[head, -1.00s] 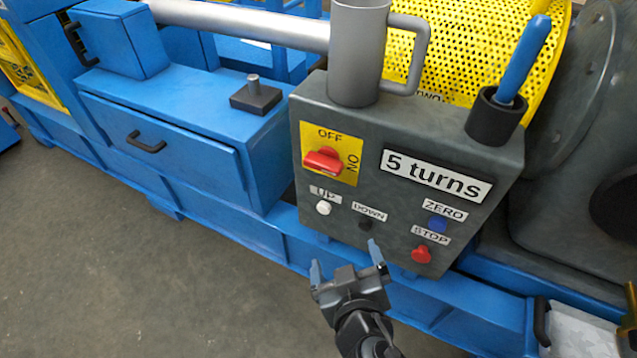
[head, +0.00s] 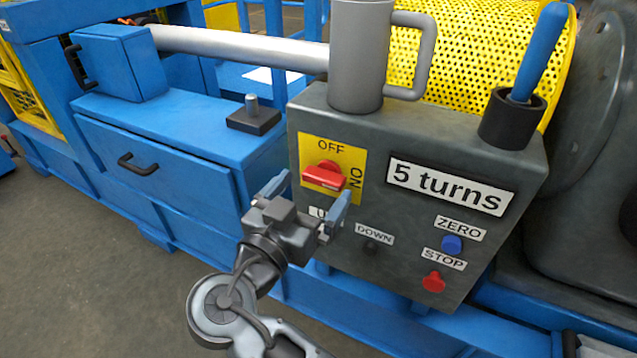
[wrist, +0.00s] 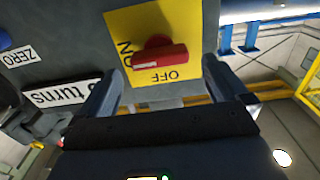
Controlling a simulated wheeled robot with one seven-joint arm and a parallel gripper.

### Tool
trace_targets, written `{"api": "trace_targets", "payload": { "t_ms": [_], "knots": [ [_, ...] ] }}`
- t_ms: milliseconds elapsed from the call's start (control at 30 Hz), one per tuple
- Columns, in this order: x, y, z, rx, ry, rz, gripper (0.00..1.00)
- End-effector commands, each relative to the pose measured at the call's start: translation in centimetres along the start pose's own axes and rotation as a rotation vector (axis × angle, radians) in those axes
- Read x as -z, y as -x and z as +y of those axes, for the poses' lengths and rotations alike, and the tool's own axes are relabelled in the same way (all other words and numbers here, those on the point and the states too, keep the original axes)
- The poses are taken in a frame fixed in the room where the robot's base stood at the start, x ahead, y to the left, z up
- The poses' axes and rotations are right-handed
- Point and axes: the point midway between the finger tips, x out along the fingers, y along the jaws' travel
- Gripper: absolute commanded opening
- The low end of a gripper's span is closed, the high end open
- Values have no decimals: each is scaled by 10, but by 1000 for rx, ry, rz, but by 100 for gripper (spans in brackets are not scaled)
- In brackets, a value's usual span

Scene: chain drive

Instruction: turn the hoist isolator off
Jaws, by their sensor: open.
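The hoist isolator is a red handle (head: 324,176) on a yellow plate (head: 350,157) on the grey control box. OFF is printed at the plate's top and ON at its right side. The handle lies sideways, its marked end towards ON. The wrist view shows the handle (wrist: 160,56) upside down, with ON at left and OFF below. My gripper (head: 311,193) is open and empty, just below and in front of the handle. In the wrist view its fingers (wrist: 161,70) stand apart on either side of the handle, with no contact visible.
Below the isolator are the DOWN button (head: 371,247), the blue ZERO button (head: 452,244) and the red STOP button (head: 434,282); my finger hides the UP button. A "5 turns" display (head: 447,188) is at right. A grey mug-like cylinder (head: 358,60) and a blue-handled lever (head: 541,50) stand above.

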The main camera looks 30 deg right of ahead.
Motion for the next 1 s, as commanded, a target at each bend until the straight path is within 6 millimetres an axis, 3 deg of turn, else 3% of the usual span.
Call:
{"api": "trace_targets", "payload": {
  "t_ms": [233,567,1000],
  "knots": [
    [0,-27,0,0,0,0,100],
    [0,-31,0,2,1,-1,100],
    [0,-31,0,2,1,-1,59]
  ]
}}
